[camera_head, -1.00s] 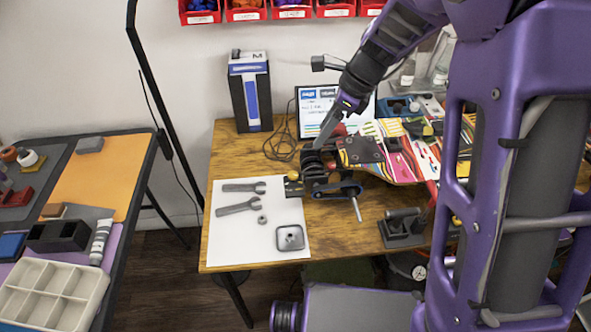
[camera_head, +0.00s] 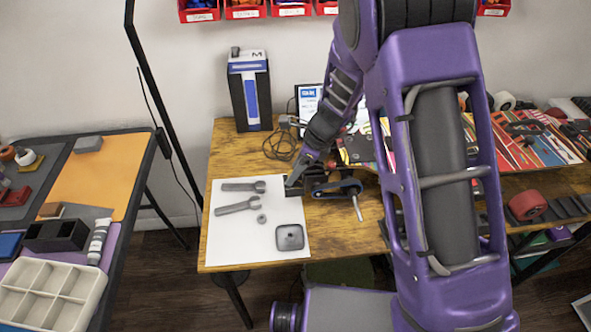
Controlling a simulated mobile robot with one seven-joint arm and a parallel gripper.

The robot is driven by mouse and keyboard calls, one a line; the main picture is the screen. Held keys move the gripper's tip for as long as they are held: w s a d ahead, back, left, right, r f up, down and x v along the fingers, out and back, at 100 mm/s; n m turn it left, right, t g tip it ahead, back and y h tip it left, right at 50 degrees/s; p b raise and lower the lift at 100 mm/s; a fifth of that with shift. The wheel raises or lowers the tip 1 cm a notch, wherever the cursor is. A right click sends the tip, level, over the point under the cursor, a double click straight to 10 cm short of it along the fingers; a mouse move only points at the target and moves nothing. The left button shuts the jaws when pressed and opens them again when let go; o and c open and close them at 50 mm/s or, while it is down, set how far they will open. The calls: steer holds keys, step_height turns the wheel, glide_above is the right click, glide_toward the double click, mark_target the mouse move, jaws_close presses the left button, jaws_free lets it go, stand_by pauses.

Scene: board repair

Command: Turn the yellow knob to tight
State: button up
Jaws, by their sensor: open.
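My gripper (camera_head: 291,183) is at the left end of the dark clamp-like fixture (camera_head: 322,186) on the wooden bench, pointing down and left. It is open; its fingers are small and dark here. I cannot make out the yellow knob, which seems hidden by the gripper, and I cannot tell whether the fingers touch it.
A white sheet (camera_head: 230,245) left of the fixture holds two wrenches (camera_head: 240,206), a nut (camera_head: 262,218) and a square grey part (camera_head: 289,237). A black box (camera_head: 250,90) and a screen (camera_head: 308,100) stand behind. My arm covers the bench's middle right.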

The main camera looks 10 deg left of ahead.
jaws_close()
steer(key=shift+w+n+g, duration=0.1)
steer(key=shift+n+g, duration=0.2)
steer(key=shift+n, duration=0.6)
jaws_free()
